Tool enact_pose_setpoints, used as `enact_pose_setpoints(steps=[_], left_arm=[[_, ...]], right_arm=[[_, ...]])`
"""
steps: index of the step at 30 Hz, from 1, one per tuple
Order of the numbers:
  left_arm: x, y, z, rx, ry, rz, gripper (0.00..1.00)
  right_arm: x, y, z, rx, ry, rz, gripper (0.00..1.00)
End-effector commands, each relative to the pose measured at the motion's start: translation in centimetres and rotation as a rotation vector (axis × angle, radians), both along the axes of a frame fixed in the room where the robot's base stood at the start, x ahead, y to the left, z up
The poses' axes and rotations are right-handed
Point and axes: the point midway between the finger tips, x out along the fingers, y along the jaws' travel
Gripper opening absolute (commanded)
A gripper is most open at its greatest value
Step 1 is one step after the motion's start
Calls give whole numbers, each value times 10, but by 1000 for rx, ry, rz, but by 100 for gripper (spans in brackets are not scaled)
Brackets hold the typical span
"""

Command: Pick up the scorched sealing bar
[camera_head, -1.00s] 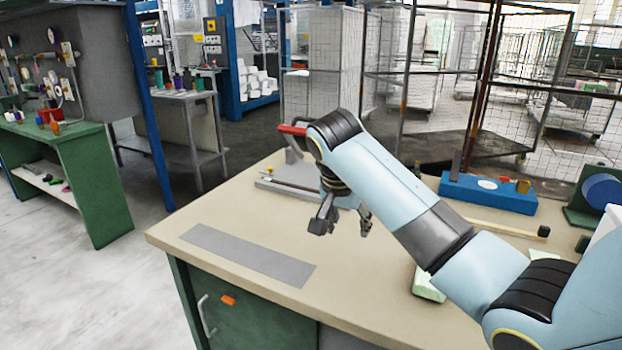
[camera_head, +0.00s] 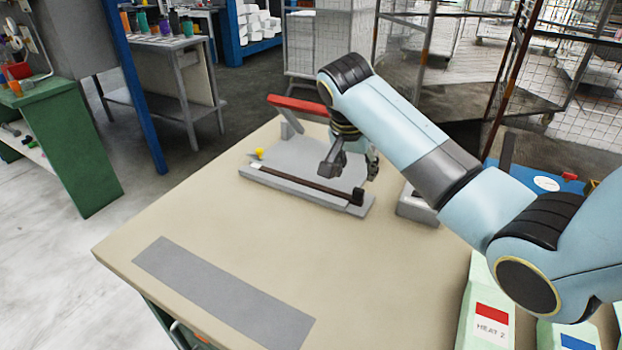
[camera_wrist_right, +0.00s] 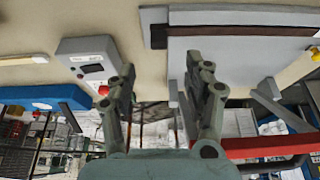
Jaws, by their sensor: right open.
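The scorched sealing bar (camera_head: 305,184) is a thin dark brown strip lying along the front of a grey sealer base (camera_head: 290,155), with a black block at its right end. My right gripper (camera_head: 352,167) is open and empty above the base, behind the bar's right part, apart from the bar. In the right wrist view the open fingers (camera_wrist_right: 160,78) point toward the table. The bar (camera_wrist_right: 235,32) shows there as a dark line along the grey base (camera_wrist_right: 225,58). My left gripper is not in view.
The sealer's red lever (camera_head: 298,104) is raised behind my right wrist. A grey control box (camera_wrist_right: 88,62) with a red button stands beside the sealer. A grey strip (camera_head: 222,290) lies on the bare front tabletop. Pale green boxes (camera_head: 485,310) stand at bottom right.

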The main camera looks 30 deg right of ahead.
Motion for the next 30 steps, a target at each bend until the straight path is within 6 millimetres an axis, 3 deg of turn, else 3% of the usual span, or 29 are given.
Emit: enact_pose_setpoints(steps=[3, 10, 18, 26, 30], left_arm=[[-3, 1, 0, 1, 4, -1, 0], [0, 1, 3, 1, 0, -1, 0], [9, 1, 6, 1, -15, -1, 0], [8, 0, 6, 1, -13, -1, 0], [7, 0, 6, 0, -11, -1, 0]], right_arm=[[3, -7, -18, 1, 3, -1, 52], [7, -15, -36, 0, 2, -2, 52], [15, -30, -71, 0, 0, -1, 52], [16, -31, -76, 1, -1, -1, 52], [15, -31, -76, 0, 0, -1, 38]])
